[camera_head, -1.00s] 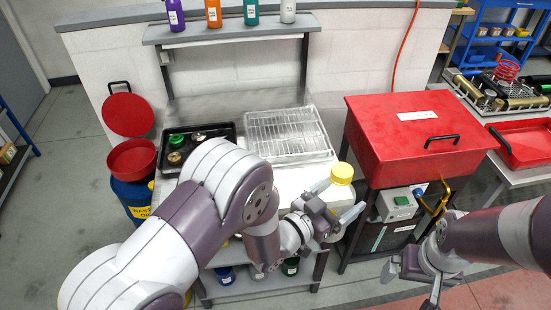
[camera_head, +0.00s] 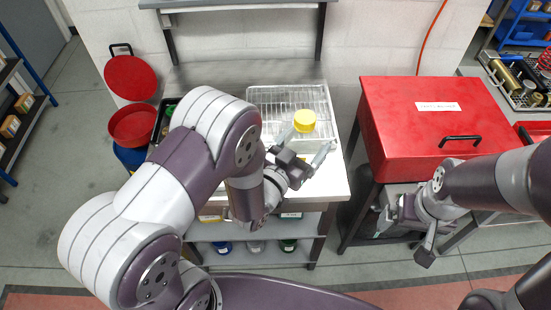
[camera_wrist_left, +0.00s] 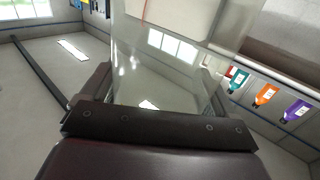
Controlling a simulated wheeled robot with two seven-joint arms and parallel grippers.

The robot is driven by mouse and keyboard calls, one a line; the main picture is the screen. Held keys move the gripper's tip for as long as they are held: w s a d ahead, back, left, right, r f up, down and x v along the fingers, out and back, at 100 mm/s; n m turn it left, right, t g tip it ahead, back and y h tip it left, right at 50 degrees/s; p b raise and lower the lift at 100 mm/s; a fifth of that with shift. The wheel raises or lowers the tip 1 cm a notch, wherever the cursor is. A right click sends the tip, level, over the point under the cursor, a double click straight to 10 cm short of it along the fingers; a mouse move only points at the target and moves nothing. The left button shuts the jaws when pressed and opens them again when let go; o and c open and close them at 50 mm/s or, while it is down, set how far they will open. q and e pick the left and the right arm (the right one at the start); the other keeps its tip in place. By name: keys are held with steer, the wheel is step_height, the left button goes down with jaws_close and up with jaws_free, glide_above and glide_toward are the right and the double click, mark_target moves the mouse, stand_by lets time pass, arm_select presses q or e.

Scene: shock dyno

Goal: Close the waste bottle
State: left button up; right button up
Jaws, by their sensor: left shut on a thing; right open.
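The waste bottle is a pale, translucent container with a yellow cap (camera_head: 305,120) at its top in the head view. Most of its body is hidden behind my left gripper (camera_head: 306,149), which is shut on it. In the left wrist view its see-through wall (camera_wrist_left: 160,75) stands between the dark fingers. The cap appears to sit on the bottle's mouth; I cannot tell if it is tight. My right gripper (camera_head: 405,240) is open and empty, in front of the red cabinet, well to the right of the bottle.
A wire rack in a tray (camera_head: 268,98) lies on the bench behind the bottle. The red cabinet (camera_head: 430,115) stands right of the bench. A red open-lidded bin (camera_head: 131,80) is at left. Several bottles stand on the lower shelf (camera_head: 255,230).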

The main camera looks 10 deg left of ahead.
arm_select(q)
steer(key=w+a+f, duration=0.4)
steer(key=a+f, duration=0.1)
steer(key=a, duration=0.3)
steer(key=shift+w+f+p, duration=0.2)
steer(key=shift+w+p, duration=0.15)
step_height(320, 180, down, 4)
